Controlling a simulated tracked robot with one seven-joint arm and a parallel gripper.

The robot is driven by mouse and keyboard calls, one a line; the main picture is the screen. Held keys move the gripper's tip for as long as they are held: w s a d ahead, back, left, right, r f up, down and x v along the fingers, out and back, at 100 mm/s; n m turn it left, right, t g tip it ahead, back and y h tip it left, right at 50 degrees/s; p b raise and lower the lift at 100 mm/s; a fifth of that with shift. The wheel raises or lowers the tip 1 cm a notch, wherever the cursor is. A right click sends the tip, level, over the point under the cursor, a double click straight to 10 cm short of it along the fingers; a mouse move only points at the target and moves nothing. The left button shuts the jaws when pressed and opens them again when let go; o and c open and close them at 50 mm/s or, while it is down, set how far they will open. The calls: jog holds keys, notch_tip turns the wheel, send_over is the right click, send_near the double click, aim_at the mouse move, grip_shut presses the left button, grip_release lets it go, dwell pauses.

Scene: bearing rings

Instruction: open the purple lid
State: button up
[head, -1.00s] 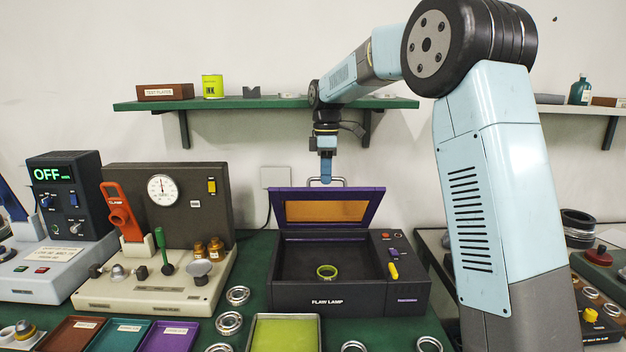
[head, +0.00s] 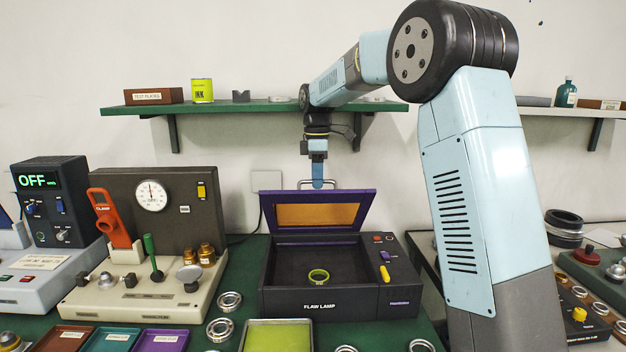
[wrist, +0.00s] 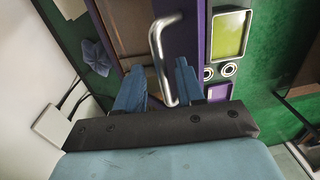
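The purple lid (head: 366,205) of the black flaw lamp box (head: 335,303) stands raised at the back, tilted up, its amber window facing forward. A metal handle (head: 332,182) is on the lid's upper edge. My gripper (head: 318,184) points down at this handle from above. In the wrist view the handle (wrist: 157,50) passes between my two blue fingers (wrist: 158,75), which stand apart with visible gaps beside the bar. The purple lid (wrist: 190,60) also shows there beyond the handle.
A green shelf (head: 240,108) with small items runs along the wall behind my arm. A beige gauge stand (head: 140,300) is left of the box. Trays, including a yellow-green one (head: 278,335), and loose metal rings (head: 219,329) lie in front.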

notch_tip(320, 180, up, 13)
jog(key=w, duration=0.1)
dwell(0.4)
jog(key=shift+r, duration=0.1)
